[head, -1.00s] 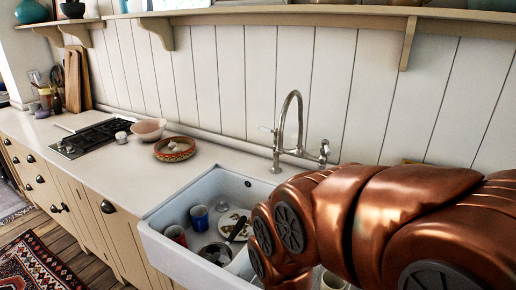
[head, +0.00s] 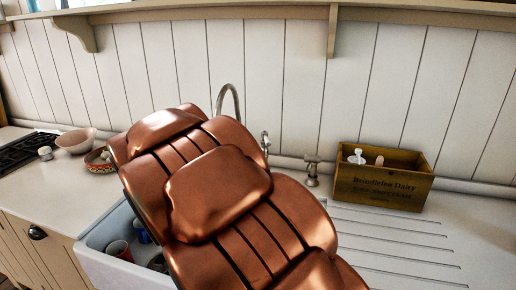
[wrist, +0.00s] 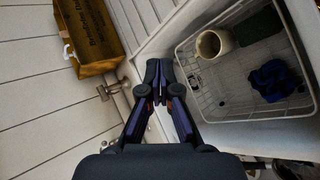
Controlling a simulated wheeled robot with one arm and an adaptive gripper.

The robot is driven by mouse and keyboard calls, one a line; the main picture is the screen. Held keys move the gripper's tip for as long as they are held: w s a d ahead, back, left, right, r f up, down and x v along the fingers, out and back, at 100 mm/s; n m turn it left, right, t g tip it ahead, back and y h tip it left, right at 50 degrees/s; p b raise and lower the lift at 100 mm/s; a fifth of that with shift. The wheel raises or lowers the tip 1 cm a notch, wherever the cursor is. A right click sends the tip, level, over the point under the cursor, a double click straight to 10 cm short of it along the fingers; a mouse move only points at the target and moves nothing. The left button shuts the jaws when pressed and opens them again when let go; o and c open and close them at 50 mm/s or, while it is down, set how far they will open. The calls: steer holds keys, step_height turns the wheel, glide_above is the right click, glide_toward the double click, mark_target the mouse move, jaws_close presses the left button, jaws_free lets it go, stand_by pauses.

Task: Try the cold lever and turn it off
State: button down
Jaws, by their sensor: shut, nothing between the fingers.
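The tap's metal spout (head: 229,100) rises behind my copper arm in the head view; its base and left side are hidden. A small lever (head: 265,142) shows just right of the spout. A separate metal fitting (head: 312,170) stands on the counter near the wooden box; a metal fitting beside the box also shows in the wrist view (wrist: 110,90). I cannot tell which is the cold lever, or whether water runs. My gripper (wrist: 158,68) is shut and empty, right of that fitting in the wrist view and apart from it. My arm hides the gripper in the head view.
A wooden box (head: 383,184) holding bottles stands against the wall. The grooved drainboard (head: 400,245) is clear. A white wire basket (wrist: 190,85) holds a mug and blue cloth, right of my gripper. The sink (head: 92,250) holds cups. A patterned bowl (head: 97,162) stands left.

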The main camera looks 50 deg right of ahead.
steer(key=w+d+r+n+t+h+b, duration=0.1)
steer(key=w+d+h, duration=0.4)
steer(key=w, duration=0.5)
steer(key=w+d+r+n+t+h+b, duration=0.1)
steer(key=w+d+h, duration=0.3)
steer(key=w+d, duration=0.55)
steer(key=w+a+f+n+t+h, duration=0.1)
steer(key=w+f+n+t+h, duration=0.2)
steer(key=w, duration=0.8)
steer(key=y+p, duration=0.1)
steer(key=p, duration=0.4)
glide_toward(266, 139)
steer(key=w+d, duration=0.2)
steer(key=d, duration=0.3)
steer(key=shift+s+d+r+t, duration=0.1)
steer(key=shift+s+d+t, duration=0.3)
steer(key=shift+s+d, duration=0.2)
